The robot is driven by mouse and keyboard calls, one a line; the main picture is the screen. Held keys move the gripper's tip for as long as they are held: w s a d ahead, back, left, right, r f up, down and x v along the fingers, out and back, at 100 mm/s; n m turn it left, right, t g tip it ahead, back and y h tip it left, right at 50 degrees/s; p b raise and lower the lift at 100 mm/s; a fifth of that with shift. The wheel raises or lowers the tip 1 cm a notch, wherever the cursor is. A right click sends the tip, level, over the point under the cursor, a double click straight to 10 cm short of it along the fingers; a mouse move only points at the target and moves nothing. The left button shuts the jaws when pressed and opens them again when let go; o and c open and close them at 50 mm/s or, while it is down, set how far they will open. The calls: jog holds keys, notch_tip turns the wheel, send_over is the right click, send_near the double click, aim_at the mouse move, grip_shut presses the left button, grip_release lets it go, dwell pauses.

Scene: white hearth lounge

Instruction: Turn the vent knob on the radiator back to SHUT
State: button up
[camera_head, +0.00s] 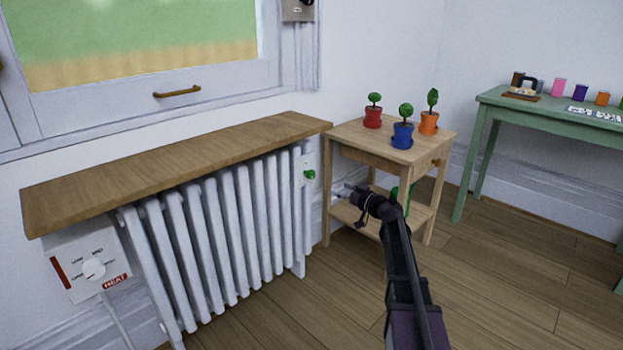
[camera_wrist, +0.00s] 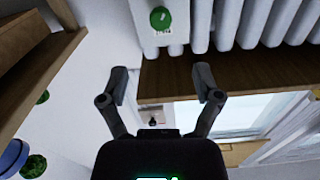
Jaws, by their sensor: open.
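The green vent knob (camera_head: 309,174) sits on a pale plate (camera_head: 304,163) at the right end of the white radiator (camera_head: 230,230). In the wrist view the knob (camera_wrist: 160,18) is near the top edge, on its plate (camera_wrist: 150,38), with small marks too fine to read. My gripper (camera_head: 342,191) is in front of the side table, to the right of the knob and a little lower. In the wrist view my gripper (camera_wrist: 160,80) has its two fingers spread with nothing between them, apart from the knob.
A wooden shelf (camera_head: 170,165) covers the radiator top. A white HEAT dial box (camera_head: 88,262) is at its left end. The wooden side table (camera_head: 350,137) with red, blue and orange plant pots stands close by my arm. A green table (camera_head: 545,108) is far right. The front floor is clear.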

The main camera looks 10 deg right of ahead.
aim_at(313, 176)
jog(key=shift+w+a, duration=0.1)
jog(key=x, duration=1.3)
jog(key=shift+w+a, duration=0.15)
jog(key=shift+w, duration=0.1)
grip_shut()
